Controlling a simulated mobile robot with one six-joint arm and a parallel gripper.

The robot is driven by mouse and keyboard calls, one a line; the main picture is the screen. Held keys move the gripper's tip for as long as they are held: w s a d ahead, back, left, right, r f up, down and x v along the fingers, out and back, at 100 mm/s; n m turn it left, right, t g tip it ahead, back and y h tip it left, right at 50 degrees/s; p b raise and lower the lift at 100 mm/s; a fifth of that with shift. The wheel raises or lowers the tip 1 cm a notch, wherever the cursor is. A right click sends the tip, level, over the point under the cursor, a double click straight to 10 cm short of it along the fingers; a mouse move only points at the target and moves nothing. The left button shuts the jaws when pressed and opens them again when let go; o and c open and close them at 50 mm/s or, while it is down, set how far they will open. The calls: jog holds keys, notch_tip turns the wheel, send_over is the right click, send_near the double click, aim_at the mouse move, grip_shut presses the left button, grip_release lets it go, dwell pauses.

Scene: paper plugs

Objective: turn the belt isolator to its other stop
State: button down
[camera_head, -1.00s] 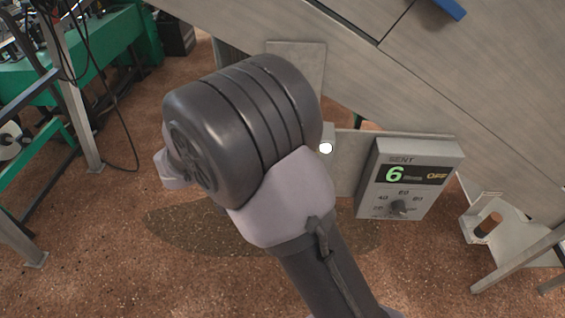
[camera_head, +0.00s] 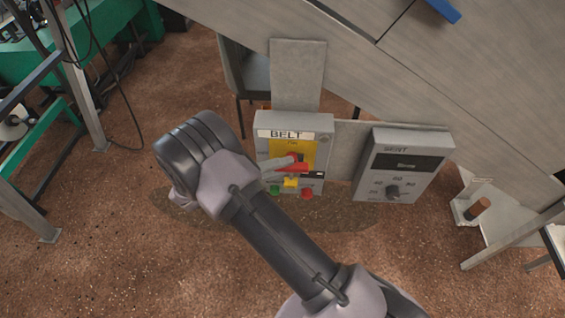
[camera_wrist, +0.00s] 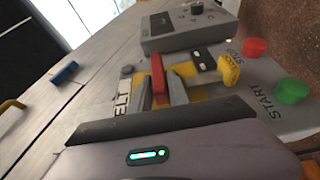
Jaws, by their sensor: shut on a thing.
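The belt isolator has a red handle (camera_head: 296,168) on a yellow plate (camera_head: 302,146), on a grey box (camera_head: 263,150) labelled BELT. In the head view the handle lies roughly sideways across the plate. In the wrist view the red handle (camera_wrist: 158,78) stands between the two grey fingers of my gripper (camera_wrist: 161,92), which is shut on it. In the head view my gripper (camera_head: 281,168) reaches the handle from the left. The fingers partly cover the plate, so its lower marking cannot be read.
Below the handle are a green button (camera_head: 275,190), a yellow piece (camera_head: 291,183) and a red button (camera_head: 307,194). A grey SENT box (camera_head: 408,165) with a knob and a mostly dark display stands to the right. A sloping grey panel (camera_head: 390,75) lies above.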

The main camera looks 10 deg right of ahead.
dwell(0.4)
jog(key=c, duration=1.4)
grip_release()
jog(key=shift+o, duration=0.2)
